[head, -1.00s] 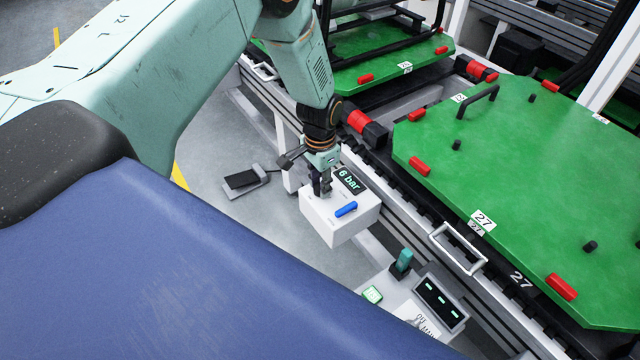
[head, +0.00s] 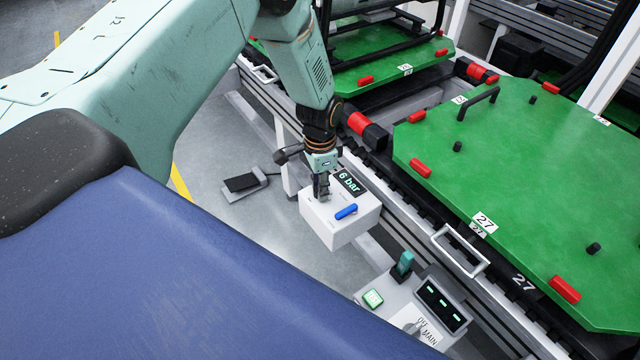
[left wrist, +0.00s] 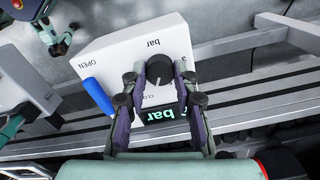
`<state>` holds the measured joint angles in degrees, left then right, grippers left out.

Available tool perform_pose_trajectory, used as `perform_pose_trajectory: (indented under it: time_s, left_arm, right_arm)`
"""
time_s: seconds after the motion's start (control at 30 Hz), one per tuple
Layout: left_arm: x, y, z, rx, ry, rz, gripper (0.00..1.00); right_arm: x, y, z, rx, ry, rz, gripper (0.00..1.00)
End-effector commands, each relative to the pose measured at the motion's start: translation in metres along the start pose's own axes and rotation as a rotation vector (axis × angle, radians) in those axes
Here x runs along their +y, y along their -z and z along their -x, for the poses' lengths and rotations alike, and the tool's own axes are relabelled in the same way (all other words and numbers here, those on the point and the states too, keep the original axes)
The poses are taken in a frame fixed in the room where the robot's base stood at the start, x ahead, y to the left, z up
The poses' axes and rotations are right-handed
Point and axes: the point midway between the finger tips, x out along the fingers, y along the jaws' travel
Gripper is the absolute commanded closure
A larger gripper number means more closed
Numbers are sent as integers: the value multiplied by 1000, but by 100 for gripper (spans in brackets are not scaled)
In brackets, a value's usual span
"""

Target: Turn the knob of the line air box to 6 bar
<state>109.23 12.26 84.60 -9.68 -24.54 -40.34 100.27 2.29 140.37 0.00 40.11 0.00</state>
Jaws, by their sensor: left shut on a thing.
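The line air box is a white box (head: 335,232) beside the conveyor frame in the head view. Its dark display (head: 348,181) reads "6 bar" in green. A blue lever (head: 346,211) sits on its top face. My left gripper (head: 322,196) points down on the box top and hides the knob there. In the left wrist view the round dark knob (left wrist: 160,68) with a light pointer mark sits between the fingers of my left gripper (left wrist: 160,85), which is shut on it. The blue lever (left wrist: 98,96) lies left of the fingers, near "OPEN".
A control panel (head: 388,298) with a green button, a teal switch and a small screen stands in front of the box. Green pallets (head: 520,170) lie on the conveyor at the right. A grey foot pedal (head: 245,182) is on the floor.

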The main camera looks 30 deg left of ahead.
Motion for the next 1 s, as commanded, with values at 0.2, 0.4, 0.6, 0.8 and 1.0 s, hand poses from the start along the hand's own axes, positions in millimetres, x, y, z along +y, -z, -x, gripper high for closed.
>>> perform_pose_trajectory:
  time_s: [0.2,0.4,0.6,0.8,1.0]
  left_arm:
    - [0,0,0,0,0,1,58]
    - [0,0,0,0,0,1,48]
    - [0,0,1,0,0,1,48]
    - [-1,1,20,2,1,1,48]
    - [-1,1,62,4,2,2,48]
  right_arm:
    - [0,0,0,0,0,0,60]
    - [0,0,0,0,0,0,60]
    - [0,0,0,0,0,0,60]
    - [0,0,0,0,0,0,60]
    - [0,0,0,0,0,0,60]
